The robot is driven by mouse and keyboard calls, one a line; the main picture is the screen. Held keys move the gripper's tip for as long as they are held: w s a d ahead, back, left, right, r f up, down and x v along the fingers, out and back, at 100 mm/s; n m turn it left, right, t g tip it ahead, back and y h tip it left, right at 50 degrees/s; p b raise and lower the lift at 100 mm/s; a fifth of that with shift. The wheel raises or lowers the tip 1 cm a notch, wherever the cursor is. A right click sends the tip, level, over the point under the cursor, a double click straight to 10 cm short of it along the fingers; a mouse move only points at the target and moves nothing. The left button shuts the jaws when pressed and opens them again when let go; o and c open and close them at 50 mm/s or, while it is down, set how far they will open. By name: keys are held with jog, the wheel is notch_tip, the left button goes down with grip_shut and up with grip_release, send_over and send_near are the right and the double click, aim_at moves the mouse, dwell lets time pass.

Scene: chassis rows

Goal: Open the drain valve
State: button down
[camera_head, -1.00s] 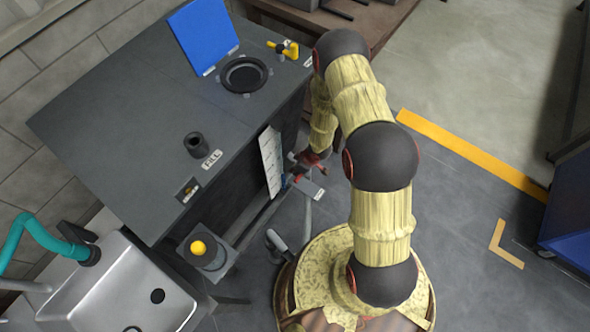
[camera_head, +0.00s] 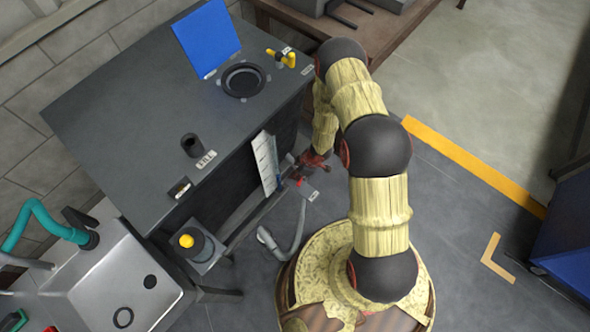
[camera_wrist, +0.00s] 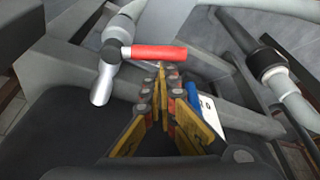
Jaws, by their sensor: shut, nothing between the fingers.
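The wrist view shows a valve with a red lever handle (camera_wrist: 155,52) joined to a grey metal pipe fitting (camera_wrist: 108,70). The lever lies crosswise, pointing right in the picture. My gripper (camera_wrist: 161,76) is shut with nothing between its fingers, and its tips are just below the lever in the picture. I cannot tell whether they touch it. In the head view my gripper (camera_head: 302,177) is low at the front side of the dark bench (camera_head: 120,100), and the valve is too small there to make out clearly.
A blue part (camera_wrist: 192,97) and a white label (camera_wrist: 211,112) sit right of the fingers. A pipe with a black collar (camera_wrist: 268,64) is farther right. A grey hose (camera_head: 290,247) hangs below the bench. A yellow-topped unit (camera_head: 198,249) and steel sink (camera_head: 115,278) stand left.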

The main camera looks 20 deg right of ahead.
jog(key=n+p, duration=0.1)
jog(key=s+d+n+g+p, duration=0.1)
jog(key=n+p, duration=0.1)
jog(key=shift+s+d+r, duration=0.1)
jog(key=shift+s+d, duration=0.1)
jog(key=shift+s+d+p, duration=0.3)
jog(key=shift+d+p, duration=0.3)
jog(key=shift+d, duration=0.35)
jog(key=shift+s+d+p, duration=0.3)
jog(key=shift+d+p, duration=0.25)
jog(key=shift+d, duration=0.45)
